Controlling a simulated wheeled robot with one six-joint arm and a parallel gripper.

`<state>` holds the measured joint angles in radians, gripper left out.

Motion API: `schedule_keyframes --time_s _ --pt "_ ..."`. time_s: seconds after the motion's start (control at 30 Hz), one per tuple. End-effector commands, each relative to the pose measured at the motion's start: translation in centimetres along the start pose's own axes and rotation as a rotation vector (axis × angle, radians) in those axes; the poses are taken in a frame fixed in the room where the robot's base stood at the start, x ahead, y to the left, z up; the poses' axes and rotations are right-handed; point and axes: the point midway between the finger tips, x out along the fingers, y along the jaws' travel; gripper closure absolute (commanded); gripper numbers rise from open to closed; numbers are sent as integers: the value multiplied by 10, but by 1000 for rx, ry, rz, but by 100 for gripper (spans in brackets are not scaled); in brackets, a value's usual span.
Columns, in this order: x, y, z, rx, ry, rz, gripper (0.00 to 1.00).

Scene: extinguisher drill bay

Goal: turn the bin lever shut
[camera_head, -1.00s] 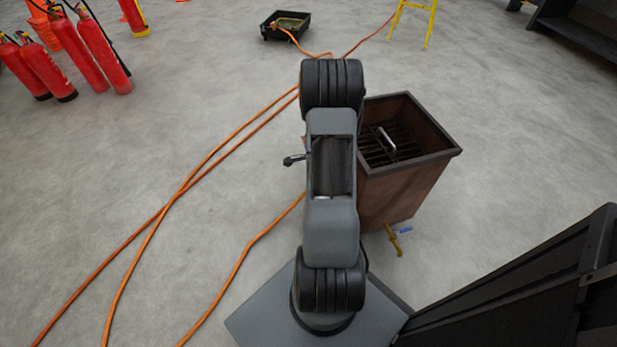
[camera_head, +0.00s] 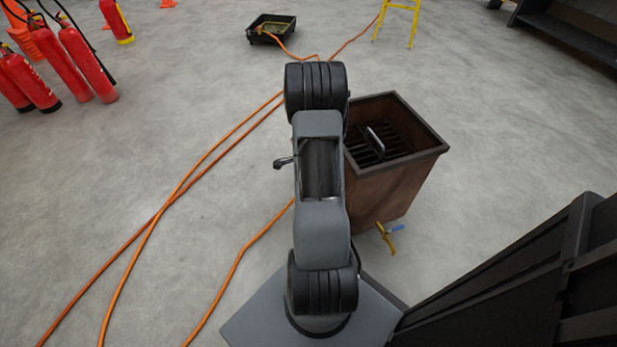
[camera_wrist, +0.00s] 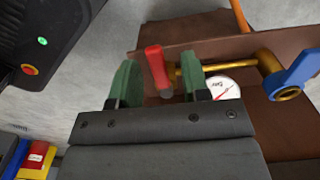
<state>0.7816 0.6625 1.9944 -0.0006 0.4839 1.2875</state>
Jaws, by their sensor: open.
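The bin (camera_head: 385,195) is a brown, open-topped metal box right of my arm in the head view. A brass tap with a blue lever (camera_head: 397,229) sticks out low on its near side. In the wrist view my gripper (camera_wrist: 158,80) is open, with two green fingers. A red lever (camera_wrist: 154,65) stands between the fingers, nearer the left one; I cannot tell whether either finger touches it. A brass pipe (camera_wrist: 225,69) runs right from there to a blue lever (camera_wrist: 297,72). The gripper is hidden behind my arm in the head view.
A round gauge (camera_wrist: 223,88) sits just right of the right finger. Orange hoses (camera_head: 160,210) cross the floor on the left. Red extinguishers (camera_head: 85,62) stand at the far left. A black tray (camera_head: 270,38) lies at the back.

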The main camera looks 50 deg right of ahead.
Motion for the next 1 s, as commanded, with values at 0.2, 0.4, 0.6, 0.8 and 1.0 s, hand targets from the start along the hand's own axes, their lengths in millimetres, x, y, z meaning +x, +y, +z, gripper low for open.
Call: schedule_keyframes --time_s 0.2,0.4,0.6,0.8,1.0 --pt "-13 -1 0 0 1 -2 57" --pt "-52 -1 0 -1 1 -3 57" --pt "-93 -1 1 -1 1 -3 57" --pt "-121 -1 1 -1 1 -2 57" --pt "-136 -1 1 -1 0 -1 57"
